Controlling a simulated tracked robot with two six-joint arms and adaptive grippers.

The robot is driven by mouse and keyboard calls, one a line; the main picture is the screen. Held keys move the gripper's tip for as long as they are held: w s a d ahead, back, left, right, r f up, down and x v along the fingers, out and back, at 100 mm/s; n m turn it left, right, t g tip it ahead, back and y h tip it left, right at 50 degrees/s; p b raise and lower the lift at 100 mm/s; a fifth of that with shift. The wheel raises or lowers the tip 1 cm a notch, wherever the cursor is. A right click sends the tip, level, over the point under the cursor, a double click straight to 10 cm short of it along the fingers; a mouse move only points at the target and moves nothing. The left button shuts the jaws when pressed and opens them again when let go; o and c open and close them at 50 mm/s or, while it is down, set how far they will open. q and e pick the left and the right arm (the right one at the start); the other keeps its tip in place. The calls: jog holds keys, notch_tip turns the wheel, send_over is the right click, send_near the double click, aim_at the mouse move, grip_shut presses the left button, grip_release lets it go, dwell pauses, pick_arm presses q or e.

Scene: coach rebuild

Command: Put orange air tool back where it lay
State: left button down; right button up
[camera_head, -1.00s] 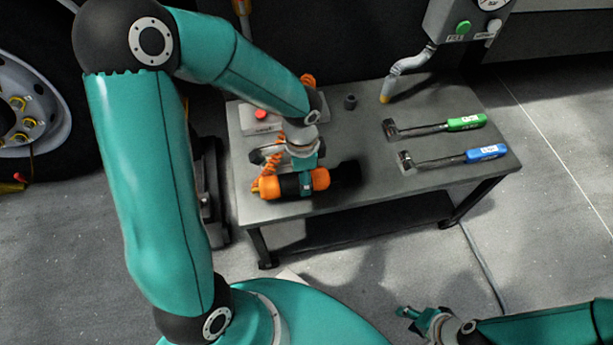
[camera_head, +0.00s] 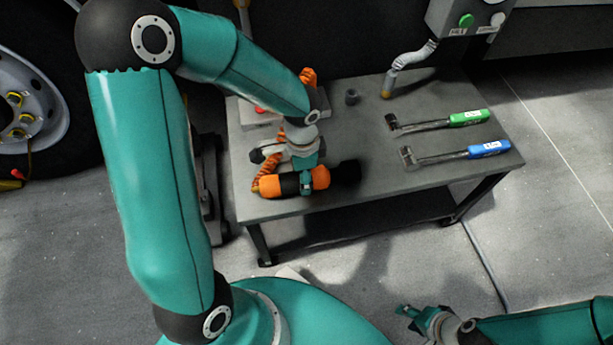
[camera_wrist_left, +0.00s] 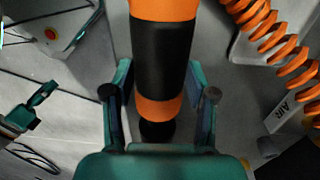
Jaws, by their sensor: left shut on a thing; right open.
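The orange air tool (camera_head: 321,178), orange with black bands, is in my left gripper (camera_head: 306,182) over the front left of the grey table (camera_head: 385,190). The head view does not settle whether it touches the tabletop. In the left wrist view the tool (camera_wrist_left: 163,60) runs between the two fingers of the left gripper (camera_wrist_left: 160,100). An orange coiled hose (camera_head: 268,170) lies by the tool and shows at the right of the wrist view. My right gripper (camera_head: 420,318) is open and empty, low in front of the table.
Wrenches with green (camera_head: 467,117) and blue (camera_head: 489,149) handles lie on the table's right. A small dark socket (camera_head: 352,97) and a hose end (camera_head: 387,92) are at the back. A red-button box (camera_head: 258,115) is partly hidden behind my left arm. Mid-table is clear.

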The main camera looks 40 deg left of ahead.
pick_arm(q)
jog(key=shift+f, duration=0.1)
dwell(0.7)
jog(key=shift+c, duration=1.3)
grip_release()
jog(key=shift+f, duration=0.1)
